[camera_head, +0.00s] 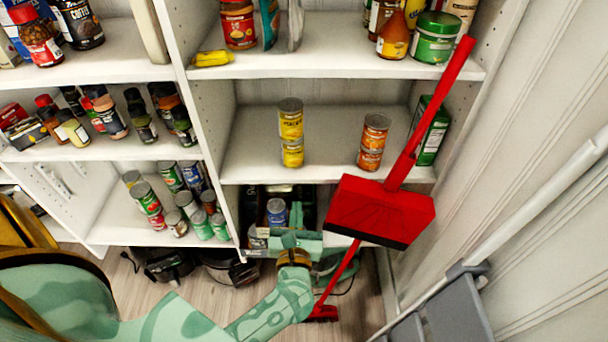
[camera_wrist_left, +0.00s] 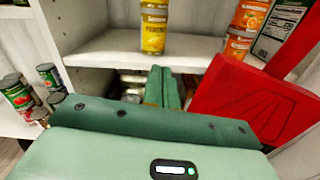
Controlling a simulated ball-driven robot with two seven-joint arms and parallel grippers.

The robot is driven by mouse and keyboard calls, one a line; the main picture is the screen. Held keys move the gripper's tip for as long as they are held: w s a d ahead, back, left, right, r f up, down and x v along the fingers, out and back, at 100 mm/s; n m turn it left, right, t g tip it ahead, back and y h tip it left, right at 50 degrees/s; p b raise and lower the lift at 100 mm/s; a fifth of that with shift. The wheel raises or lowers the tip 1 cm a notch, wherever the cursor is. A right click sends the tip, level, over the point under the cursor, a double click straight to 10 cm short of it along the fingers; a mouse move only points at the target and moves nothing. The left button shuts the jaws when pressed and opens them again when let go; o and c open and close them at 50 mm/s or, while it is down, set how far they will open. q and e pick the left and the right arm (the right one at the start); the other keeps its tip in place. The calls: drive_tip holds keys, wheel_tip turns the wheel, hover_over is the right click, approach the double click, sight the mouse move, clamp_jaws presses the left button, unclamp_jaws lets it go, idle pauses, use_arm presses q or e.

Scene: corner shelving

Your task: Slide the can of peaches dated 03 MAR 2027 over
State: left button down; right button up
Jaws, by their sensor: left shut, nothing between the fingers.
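A stack of two yellow cans, the upper (camera_head: 291,122) over the lower (camera_head: 292,153), stands on the middle shelf. A stack of two orange cans, the upper (camera_head: 375,133) over the lower (camera_head: 369,159), stands to its right. I cannot read any date, nor tell for sure which cans are peaches. The left wrist view shows the yellow cans (camera_wrist_left: 153,30) and the orange cans (camera_wrist_left: 249,15). My left gripper (camera_head: 296,217) is shut and empty, below and in front of that shelf's edge, apart from the cans. Its closed fingers show in the left wrist view (camera_wrist_left: 161,86). My right gripper is out of view.
A red broom or dustpan head (camera_head: 378,208) with a long handle stands in front of the shelf's right part. A green box (camera_head: 431,135) stands behind the handle. Dark bins (camera_head: 258,205) fill the space below. The shelf between the two stacks is clear.

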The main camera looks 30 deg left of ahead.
sight(293, 160)
use_arm(q)
drive_tip(key=w+a, duration=0.2)
drive_tip(key=w, duration=0.2)
drive_tip(key=w+a+n+b, duration=0.1)
drive_tip(key=w+a, duration=0.2)
drive_tip(key=w+a+n, duration=0.1)
drive_tip(key=w+a, duration=0.2)
drive_tip(key=w, duration=0.1)
drive_tip(key=shift+w+a+f+g+y, duration=0.2)
drive_tip(key=shift+w+g+y, duration=0.1)
drive_tip(key=shift+g+y, duration=0.1)
